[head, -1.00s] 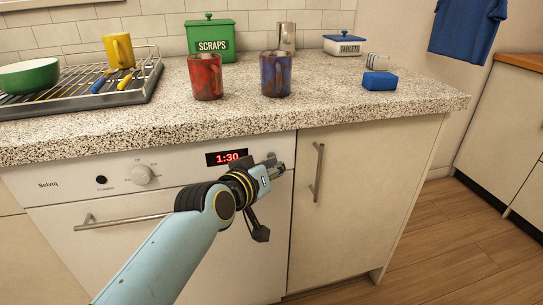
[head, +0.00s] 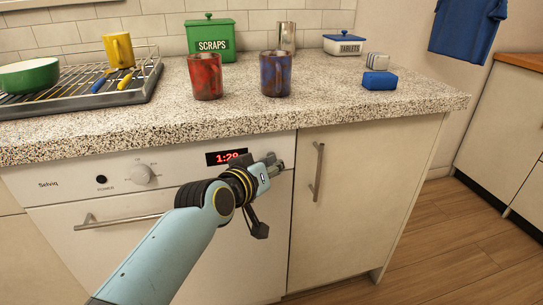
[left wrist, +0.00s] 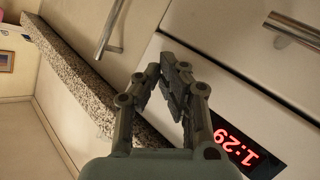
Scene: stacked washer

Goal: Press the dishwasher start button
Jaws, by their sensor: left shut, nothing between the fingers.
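The white dishwasher (head: 120,255) is shut under the counter. Its front panel has a black button (head: 101,179), a round knob (head: 141,174) and a lit red display (head: 226,157) reading 1:29. My left gripper (head: 274,165) is at the panel's right end, just right of the display. In the left wrist view my left gripper (left wrist: 180,72) is shut and empty, its fingertips close to the panel beside the display (left wrist: 235,146). No start button shows; the gripper covers that part of the panel. I cannot tell whether the fingertips touch it. My right gripper is not in view.
The dishwasher's bar handle (head: 120,221) runs below the panel. A cabinet handle (head: 318,172) stands to the right of my gripper. The speckled counter (head: 330,110) overhangs above, with a red mug (head: 206,78) and a blue mug (head: 275,75) near its front.

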